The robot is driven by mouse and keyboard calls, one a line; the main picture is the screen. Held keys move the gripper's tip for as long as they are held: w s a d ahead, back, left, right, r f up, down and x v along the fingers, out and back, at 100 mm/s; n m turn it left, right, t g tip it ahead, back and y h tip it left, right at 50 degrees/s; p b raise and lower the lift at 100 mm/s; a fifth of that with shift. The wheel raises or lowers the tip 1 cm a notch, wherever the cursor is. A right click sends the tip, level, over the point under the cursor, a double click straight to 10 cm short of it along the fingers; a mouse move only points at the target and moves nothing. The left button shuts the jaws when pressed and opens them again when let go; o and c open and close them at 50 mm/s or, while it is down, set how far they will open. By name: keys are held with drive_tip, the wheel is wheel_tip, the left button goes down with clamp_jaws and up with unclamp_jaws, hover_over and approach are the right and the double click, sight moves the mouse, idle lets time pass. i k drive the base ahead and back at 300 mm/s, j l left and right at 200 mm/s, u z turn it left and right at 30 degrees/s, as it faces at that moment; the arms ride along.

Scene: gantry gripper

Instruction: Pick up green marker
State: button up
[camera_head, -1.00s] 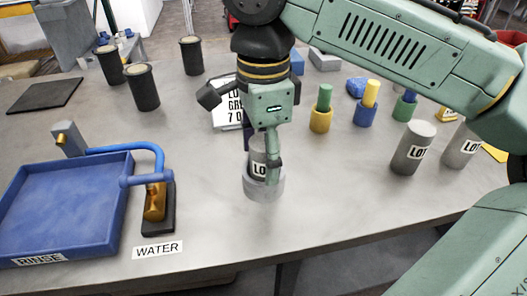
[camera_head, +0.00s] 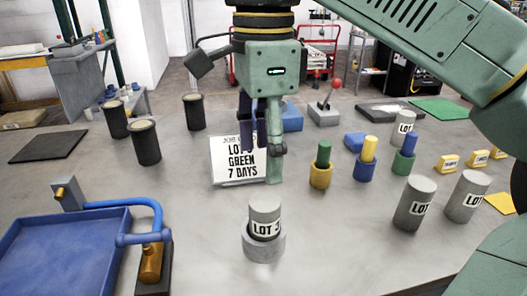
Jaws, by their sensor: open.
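A green peg (camera_head: 323,154), likely the green marker, stands upright in a yellow cup (camera_head: 320,175) right of centre on the table. To its right a yellow peg (camera_head: 369,149) stands in a blue cup (camera_head: 365,168), and a blue peg (camera_head: 409,144) stands in a green cup (camera_head: 403,163). My gripper (camera_head: 262,148) is open and empty, pointing down, in front of the sign and left of the green peg. A grey cylinder marked LOT 3 (camera_head: 264,212) sits upright in a grey ring (camera_head: 264,245), clear of my gripper.
A sign (camera_head: 232,172) reads "LOT, GREEN, 7 DAYS", partly hidden by my gripper. Grey LOT cylinders (camera_head: 414,203) stand at the right. A blue tray (camera_head: 60,255) with a tap is at the left front. Dark canisters (camera_head: 145,143) stand at the back left.

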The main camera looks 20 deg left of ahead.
sight(324, 150)
drive_tip(key=k, duration=1)
